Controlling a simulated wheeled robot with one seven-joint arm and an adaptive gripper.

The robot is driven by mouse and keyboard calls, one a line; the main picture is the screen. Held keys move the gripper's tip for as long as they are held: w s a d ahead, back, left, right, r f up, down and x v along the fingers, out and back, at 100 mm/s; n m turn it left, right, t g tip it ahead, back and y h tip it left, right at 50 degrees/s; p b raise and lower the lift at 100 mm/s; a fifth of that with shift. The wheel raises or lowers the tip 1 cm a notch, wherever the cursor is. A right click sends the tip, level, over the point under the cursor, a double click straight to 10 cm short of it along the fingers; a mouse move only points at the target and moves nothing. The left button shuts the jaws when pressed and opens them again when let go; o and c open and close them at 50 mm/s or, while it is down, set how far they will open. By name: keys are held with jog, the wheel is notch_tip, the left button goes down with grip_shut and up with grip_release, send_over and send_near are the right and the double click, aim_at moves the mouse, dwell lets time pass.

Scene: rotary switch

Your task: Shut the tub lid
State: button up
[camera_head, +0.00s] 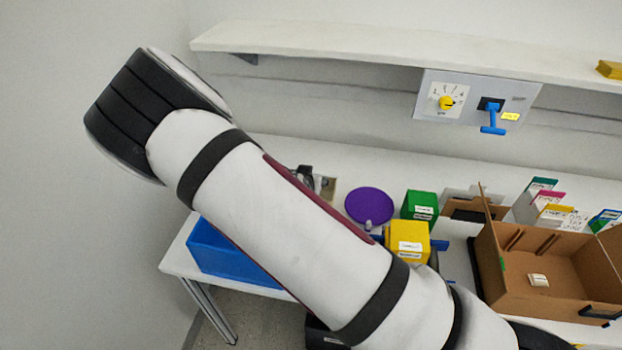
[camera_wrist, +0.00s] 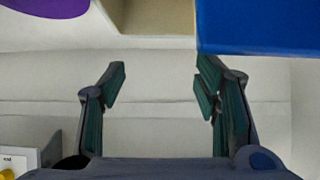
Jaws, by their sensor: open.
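A blue box-like part (camera_head: 228,252), which looks like the tub or its lid, shows at the table's left front, partly hidden behind my arm. A flat blue surface (camera_wrist: 258,28) fills the upper right of the wrist view, beside a beige open-looking part (camera_wrist: 160,16). I cannot tell which part is lid and which is tub. My gripper (camera_wrist: 161,82) is open, with nothing between its fingers. The blue surface and beige part show beyond the fingertips, seemingly apart from them. In the head view my arm hides most of the gripper.
A purple disc (camera_head: 369,205), a green box (camera_head: 420,205) and a yellow box (camera_head: 408,241) stand right of my arm. A cardboard box (camera_head: 550,275) is farther right. A switch panel (camera_head: 476,98) hangs below the wall shelf (camera_head: 400,48).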

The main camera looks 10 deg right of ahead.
jog(key=v, duration=1.2)
dwell(0.4)
